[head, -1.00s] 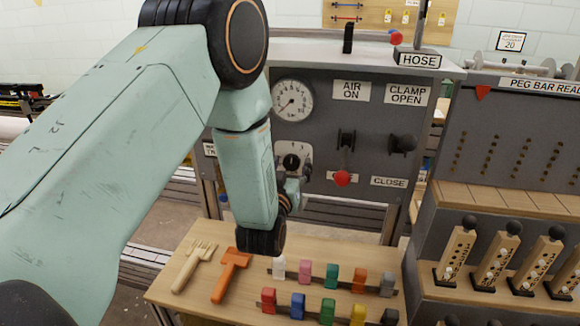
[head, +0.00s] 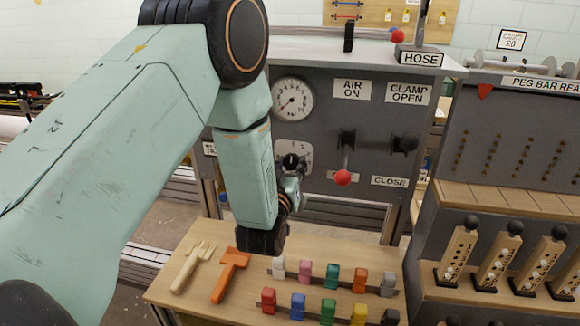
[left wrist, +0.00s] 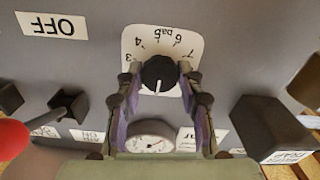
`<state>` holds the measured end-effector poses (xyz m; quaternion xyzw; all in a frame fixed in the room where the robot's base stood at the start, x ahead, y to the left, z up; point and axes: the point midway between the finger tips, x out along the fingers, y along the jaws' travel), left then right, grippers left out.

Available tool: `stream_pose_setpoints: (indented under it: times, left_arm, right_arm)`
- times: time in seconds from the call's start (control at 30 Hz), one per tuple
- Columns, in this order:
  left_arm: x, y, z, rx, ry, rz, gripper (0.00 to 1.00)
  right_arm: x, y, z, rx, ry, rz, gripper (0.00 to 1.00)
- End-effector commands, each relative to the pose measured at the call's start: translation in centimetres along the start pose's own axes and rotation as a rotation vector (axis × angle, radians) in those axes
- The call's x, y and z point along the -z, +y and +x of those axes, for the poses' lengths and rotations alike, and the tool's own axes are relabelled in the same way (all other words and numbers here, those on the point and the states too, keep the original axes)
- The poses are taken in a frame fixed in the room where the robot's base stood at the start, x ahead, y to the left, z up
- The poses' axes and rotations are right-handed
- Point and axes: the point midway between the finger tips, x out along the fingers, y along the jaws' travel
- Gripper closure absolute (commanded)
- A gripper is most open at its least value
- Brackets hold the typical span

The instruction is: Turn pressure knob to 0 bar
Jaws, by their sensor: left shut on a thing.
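The black pressure knob (left wrist: 159,73) sits on a white scale plate (left wrist: 133,45) on the grey panel. The left wrist view shows it upside down, with a white pointer line toward the picture's bottom and scale numbers around the plate's top. My left gripper (left wrist: 160,80) has its fingers on both sides of the knob and is shut on it. In the head view, the knob (head: 291,160) shows above my left gripper (head: 292,172), whose arm covers part of the panel. The round pressure gauge (head: 293,100) is above the plate; its needle points lower left. My right gripper is not in view.
A red-tipped lever (head: 343,177) and a black clamp knob (head: 404,143) are to the right on the panel. A peg rack stands at right.

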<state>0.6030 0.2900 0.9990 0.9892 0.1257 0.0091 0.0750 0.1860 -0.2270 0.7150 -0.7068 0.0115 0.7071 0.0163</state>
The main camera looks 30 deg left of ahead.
Motion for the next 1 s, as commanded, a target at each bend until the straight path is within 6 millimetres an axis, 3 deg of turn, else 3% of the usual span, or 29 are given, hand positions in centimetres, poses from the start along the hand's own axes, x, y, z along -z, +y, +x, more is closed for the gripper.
stream_pose_setpoints:
  times: [0.4,0.43,0.7,1.0]
  left_arm:
    - [0.01,-0.03,-0.01,0.001,0.000,-0.062,0.94]
    - [0.01,-0.03,-0.01,0.001,0.000,-0.062,0.61]
    - [0.01,-0.03,-0.01,0.001,0.000,-0.061,0.40]
    - [-0.01,-0.02,-0.14,0.001,0.000,-0.060,0.40]
  right_arm:
    - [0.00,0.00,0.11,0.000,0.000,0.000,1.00]
    - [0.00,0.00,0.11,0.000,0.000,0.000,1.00]
    - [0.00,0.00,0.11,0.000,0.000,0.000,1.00]
    - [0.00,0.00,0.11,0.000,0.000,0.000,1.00]
